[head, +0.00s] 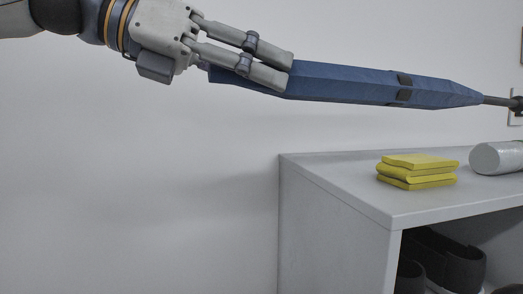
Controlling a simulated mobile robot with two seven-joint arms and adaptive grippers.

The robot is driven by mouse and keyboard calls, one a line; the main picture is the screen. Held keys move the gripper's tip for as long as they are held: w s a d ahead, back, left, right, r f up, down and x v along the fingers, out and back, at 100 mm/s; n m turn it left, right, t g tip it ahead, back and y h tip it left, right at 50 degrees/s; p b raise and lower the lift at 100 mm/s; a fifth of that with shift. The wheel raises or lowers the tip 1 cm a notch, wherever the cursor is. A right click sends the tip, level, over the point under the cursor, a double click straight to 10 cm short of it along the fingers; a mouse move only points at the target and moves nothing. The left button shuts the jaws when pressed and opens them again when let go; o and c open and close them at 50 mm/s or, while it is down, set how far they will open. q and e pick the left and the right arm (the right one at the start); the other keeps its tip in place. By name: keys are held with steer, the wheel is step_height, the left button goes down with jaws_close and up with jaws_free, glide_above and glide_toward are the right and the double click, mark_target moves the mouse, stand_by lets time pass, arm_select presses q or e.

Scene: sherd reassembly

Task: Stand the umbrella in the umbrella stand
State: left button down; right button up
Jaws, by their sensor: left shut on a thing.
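A folded dark blue umbrella (345,83) with black bands lies nearly level across the upper part of the head view, its thin dark shaft end pointing right. My left gripper (275,68) comes in from the left and is shut on the umbrella near its left end. The umbrella is held in the air, higher in the picture than the shelf top. Its far right end runs to the picture's right edge. The umbrella stand is not in view. My right gripper is not in view.
A grey shelf unit (330,177) stands at lower right. On its top are a folded yellow cloth (418,171) and a white cylinder (497,158), cut by the picture's edge. Dark shoes (450,257) sit inside. A plain white wall fills the left.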

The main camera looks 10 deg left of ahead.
arm_select(q)
steer(key=w+a+f, duration=0.3)
steer(key=w+f, duration=0.5)
steer(key=f, duration=0.2)
steer(key=shift+a+f, duration=0.3)
steer(key=shift+a, duration=0.1)
steer(key=c, duration=1.1)
jaws_free()
steer(key=shift+o, duration=0.2)
steer(key=v, duration=1.2)
